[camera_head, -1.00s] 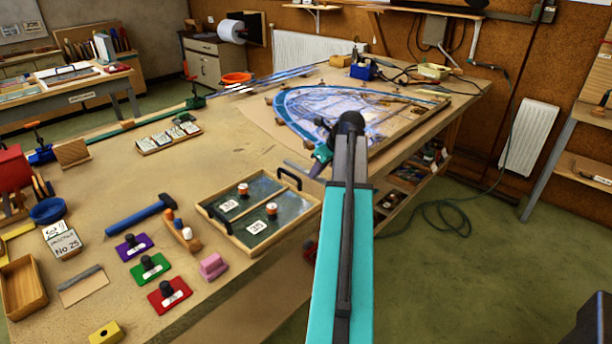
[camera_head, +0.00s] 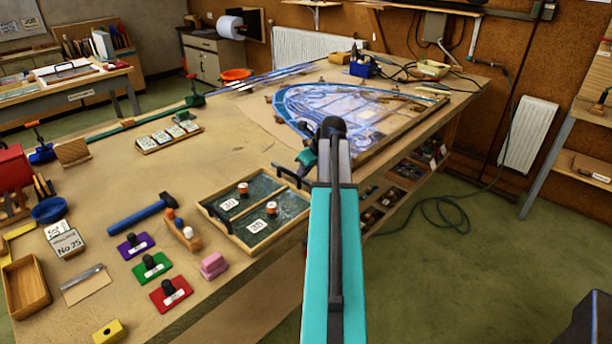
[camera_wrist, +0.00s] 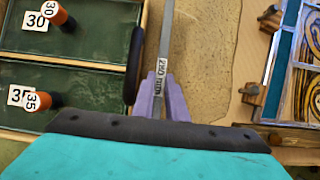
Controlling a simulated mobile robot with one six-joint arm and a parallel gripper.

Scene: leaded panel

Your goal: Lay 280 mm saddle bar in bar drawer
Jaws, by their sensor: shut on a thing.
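My gripper (camera_wrist: 160,92) has purple fingers closed around a thin grey bar (camera_wrist: 166,32) with a white label that reads 280 mm. The bar runs away from the fingers to the top edge of the wrist view, over the bare bench top beside a tray's black handle. In the head view my gripper (camera_head: 307,159) is above the bench edge, between the two-part tray and the leaded panel; my arm hides part of it. The bar is hard to make out there. I cannot tell which container is the bar drawer.
The leaded panel (camera_head: 345,112) lies beyond my gripper. Compartments with small items (camera_head: 408,170) are under the bench. A hammer (camera_head: 141,213) and colored blocks lie left.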

